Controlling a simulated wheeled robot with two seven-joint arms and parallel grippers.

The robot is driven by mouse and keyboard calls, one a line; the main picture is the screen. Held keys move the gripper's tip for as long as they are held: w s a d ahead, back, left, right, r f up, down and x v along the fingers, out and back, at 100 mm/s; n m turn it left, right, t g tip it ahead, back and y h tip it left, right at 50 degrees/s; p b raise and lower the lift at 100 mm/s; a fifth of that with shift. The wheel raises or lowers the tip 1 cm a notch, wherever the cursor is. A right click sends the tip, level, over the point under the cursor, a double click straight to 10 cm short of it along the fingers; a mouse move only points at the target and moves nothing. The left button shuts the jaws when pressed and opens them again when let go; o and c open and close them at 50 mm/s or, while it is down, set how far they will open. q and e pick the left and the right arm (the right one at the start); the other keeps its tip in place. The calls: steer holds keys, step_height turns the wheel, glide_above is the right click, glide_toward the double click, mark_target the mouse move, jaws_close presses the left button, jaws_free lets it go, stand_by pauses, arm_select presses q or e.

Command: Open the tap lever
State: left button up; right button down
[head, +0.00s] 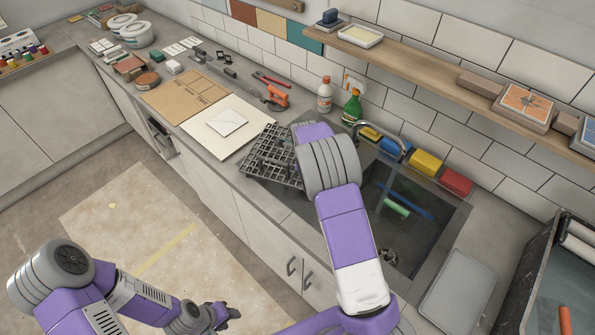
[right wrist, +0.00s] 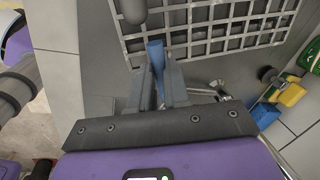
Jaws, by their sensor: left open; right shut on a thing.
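The tap (head: 384,126) is a curved metal spout at the back of the dark sink (head: 450,228). Its lever cannot be made out in the head view. In the right wrist view, a metal fitting, perhaps part of the tap (right wrist: 222,90), shows right of the jaws. My right gripper (right wrist: 158,85) is shut on a slim blue thing (right wrist: 156,55), which I cannot identify for sure. My right arm reaches over the counter and hides part of the sink. My left gripper (head: 227,312) is open and empty, low over the floor, away from the counter.
A dark grid rack (head: 252,174) lies left of the sink, close to my right gripper. Yellow (head: 426,162) and red (head: 456,181) blocks line the sink's back edge. A green bottle (head: 352,108) and a white bottle (head: 324,95) stand by the wall. A shelf (head: 440,72) hangs above.

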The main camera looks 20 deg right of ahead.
stand_by(0.4)
steer(key=c, duration=1.1)
jaws_free()
step_height(320, 180, up, 8)
steer(key=s, duration=0.1)
steer(key=shift+a+f, duration=0.25)
steer(key=shift+a, duration=0.2)
